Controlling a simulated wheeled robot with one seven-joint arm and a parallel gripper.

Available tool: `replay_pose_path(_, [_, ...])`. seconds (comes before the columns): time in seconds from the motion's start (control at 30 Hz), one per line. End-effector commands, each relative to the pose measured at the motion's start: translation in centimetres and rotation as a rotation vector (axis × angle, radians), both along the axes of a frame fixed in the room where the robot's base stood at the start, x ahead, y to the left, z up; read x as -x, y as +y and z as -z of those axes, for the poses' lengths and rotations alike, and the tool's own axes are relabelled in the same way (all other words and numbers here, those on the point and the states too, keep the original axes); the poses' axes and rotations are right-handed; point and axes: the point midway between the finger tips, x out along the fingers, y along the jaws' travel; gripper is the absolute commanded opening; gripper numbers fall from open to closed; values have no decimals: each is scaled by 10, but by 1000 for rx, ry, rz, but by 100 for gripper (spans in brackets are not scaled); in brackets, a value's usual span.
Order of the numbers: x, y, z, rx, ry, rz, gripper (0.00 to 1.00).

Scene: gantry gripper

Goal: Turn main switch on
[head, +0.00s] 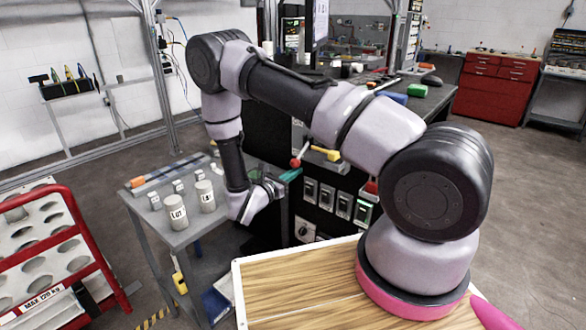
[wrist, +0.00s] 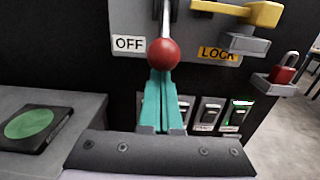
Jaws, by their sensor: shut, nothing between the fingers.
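The main switch lever ends in a red ball (wrist: 163,54) in the wrist view, hanging on a thin metal rod from a grey switch plate (wrist: 190,22). An OFF label (wrist: 129,44) is left of the ball, and a yellow LOCK label (wrist: 219,54) is to its right. The red ball also shows in the head view (head: 295,162). My gripper (wrist: 162,76) has teal fingers closed together, with nothing between them. The fingertips are just below the ball in the picture; I cannot tell whether they touch it. In the head view my gripper (head: 297,173) is at the panel.
A yellow handle (wrist: 250,13) and a red padlock (wrist: 284,69) are right of the lever. Several rocker switches (wrist: 208,114) are below. A grey table (head: 165,230) with weights (head: 177,216) is left in the head view. A wooden top (head: 290,285) is in front.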

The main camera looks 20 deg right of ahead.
Motion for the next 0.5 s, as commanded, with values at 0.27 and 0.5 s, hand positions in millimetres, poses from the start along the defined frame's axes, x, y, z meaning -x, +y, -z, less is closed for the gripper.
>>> replay_pose_path(0.27, [0,1,-21,-1,-2,-1,0])
replay_pose_path(0.5, [0,0,-38,0,-2,0,0])
